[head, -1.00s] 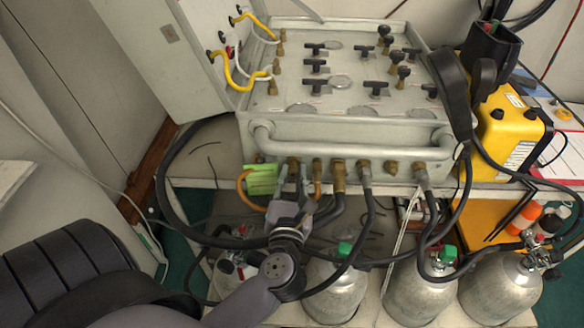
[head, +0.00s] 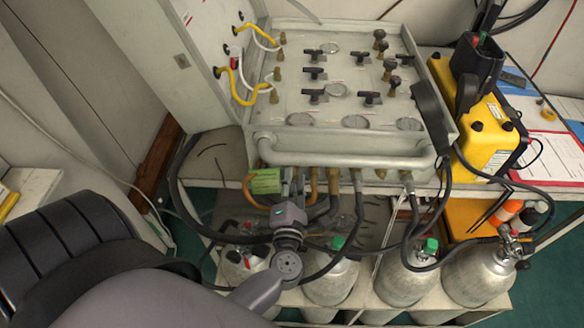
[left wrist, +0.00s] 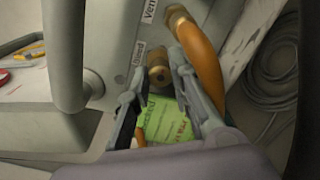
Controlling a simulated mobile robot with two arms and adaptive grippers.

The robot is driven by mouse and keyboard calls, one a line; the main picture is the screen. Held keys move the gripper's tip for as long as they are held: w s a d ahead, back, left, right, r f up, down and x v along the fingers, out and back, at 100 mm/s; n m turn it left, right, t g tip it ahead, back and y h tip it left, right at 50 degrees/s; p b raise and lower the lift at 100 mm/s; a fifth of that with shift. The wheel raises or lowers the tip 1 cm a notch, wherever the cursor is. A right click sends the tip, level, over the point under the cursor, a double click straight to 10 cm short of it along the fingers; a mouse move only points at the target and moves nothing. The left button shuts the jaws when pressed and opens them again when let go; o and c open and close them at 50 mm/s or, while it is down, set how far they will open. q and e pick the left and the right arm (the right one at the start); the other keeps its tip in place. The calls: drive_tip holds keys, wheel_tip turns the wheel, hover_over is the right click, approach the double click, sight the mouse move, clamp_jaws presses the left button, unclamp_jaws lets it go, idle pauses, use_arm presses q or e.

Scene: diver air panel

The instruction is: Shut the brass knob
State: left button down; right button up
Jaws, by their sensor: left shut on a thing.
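The brass knob (left wrist: 158,73) is on the front face of the grey panel box, below a small printed label, in the left wrist view. My left gripper (left wrist: 156,82) has its two fingers on either side of it and is shut on it. In the head view my left gripper (head: 291,186) reaches up to the row of fittings under the panel's front rail and hides most of the knob there. A green tag (left wrist: 168,122) hangs just by the knob; it also shows in the head view (head: 265,181). My right gripper is not in view.
An orange hose (left wrist: 205,62) curves close beside the gripper. Dark hoses (head: 357,205) hang from neighbouring fittings. The panel's thick front rail (head: 345,161) runs above them. Gas cylinders (head: 331,282) stand on the shelf below. A yellow case (head: 487,140) stands at right.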

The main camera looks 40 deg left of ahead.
use_arm(q)
drive_tip(key=shift+m, duration=0.4)
drive_tip(key=c, duration=1.7)
unclamp_jaws()
drive_tip(key=shift+d, duration=0.1)
drive_tip(key=v, duration=1.2)
